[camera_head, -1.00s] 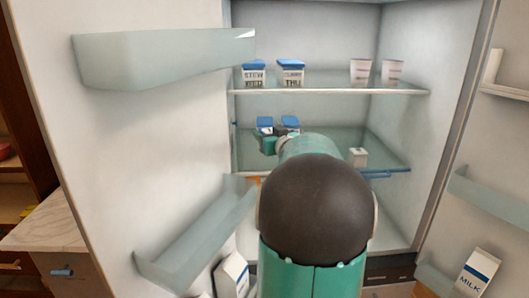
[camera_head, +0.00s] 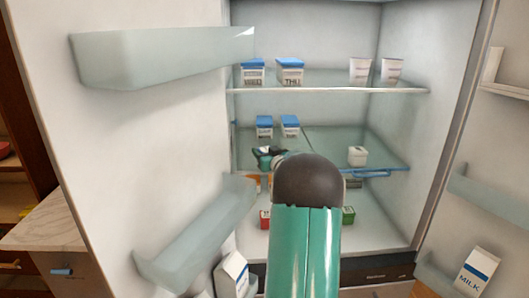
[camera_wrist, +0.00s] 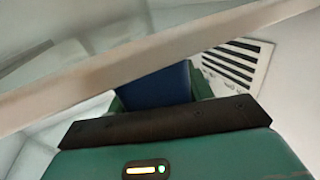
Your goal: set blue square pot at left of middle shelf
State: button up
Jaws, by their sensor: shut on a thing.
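My gripper (camera_head: 268,157) is low at the front left edge of the middle shelf (camera_head: 335,148). In the wrist view it is shut on a dark blue, flat-sided thing (camera_wrist: 155,84), which looks like the blue square pot; only part of it shows. A pale bar-like edge (camera_wrist: 90,84) crosses in front of it in that view. In the head view the held thing is mostly hidden by my gripper and arm. Two blue-lidded tubs (camera_head: 264,126) (camera_head: 290,127) stand side by side at the back left of the middle shelf.
Door bins (camera_head: 190,245) flank the opening. The middle shelf's centre is clear.

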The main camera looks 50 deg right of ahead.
jog(key=o, duration=1.1)
jog(key=shift+f, duration=0.1)
jog(key=shift+s+a, duration=0.1)
jog(key=shift+s, duration=0.15)
jog(key=v, duration=1.1)
jog(key=shift+s+a, duration=0.2)
